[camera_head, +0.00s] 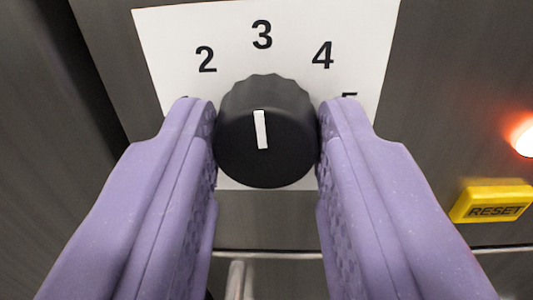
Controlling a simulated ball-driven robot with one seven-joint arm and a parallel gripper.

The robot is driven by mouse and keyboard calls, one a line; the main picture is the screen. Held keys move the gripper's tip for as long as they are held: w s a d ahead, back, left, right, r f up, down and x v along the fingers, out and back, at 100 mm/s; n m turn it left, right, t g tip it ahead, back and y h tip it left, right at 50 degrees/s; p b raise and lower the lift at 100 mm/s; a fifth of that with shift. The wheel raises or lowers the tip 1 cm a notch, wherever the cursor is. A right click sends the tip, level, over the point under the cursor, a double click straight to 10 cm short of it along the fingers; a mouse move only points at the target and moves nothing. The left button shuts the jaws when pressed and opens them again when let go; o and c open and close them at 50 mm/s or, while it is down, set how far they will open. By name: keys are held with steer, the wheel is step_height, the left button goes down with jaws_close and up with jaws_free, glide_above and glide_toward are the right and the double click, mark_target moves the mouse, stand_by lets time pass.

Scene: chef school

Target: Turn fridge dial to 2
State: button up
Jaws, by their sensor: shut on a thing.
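The fridge dial (267,160) is a round black knob with a ridged edge and a white pointer line. It sits on a white number plate (172,38) that shows 2, 3, 4 and part of a 5. The pointer points up, very slightly left, close to the 3 and to the right of the 2. My gripper (267,135) has two purple fingers, one on each side of the dial, and is shut on it. The lower part of the plate and the number left of the 2 are mostly hidden by the fingers.
A yellow RESET button (493,203) is at the right, below a glowing red light (525,138). The panel around the plate is dark grey metal. A pale horizontal edge runs below the dial, with a light vertical bar under it.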

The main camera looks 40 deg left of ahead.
steer(key=n+b, duration=0.1)
steer(key=n, duration=0.3)
steer(key=shift+n+b, duration=0.4)
steer(key=shift+n, duration=1.1)
steer(key=o, duration=1)
steer(key=shift+o, duration=0.2)
steer(key=shift+s, duration=0.1)
steer(key=p+v, duration=0.2)
steer(key=v, duration=0.5)
steer(key=shift+s+d, duration=0.2)
steer(key=shift+s, duration=0.05)
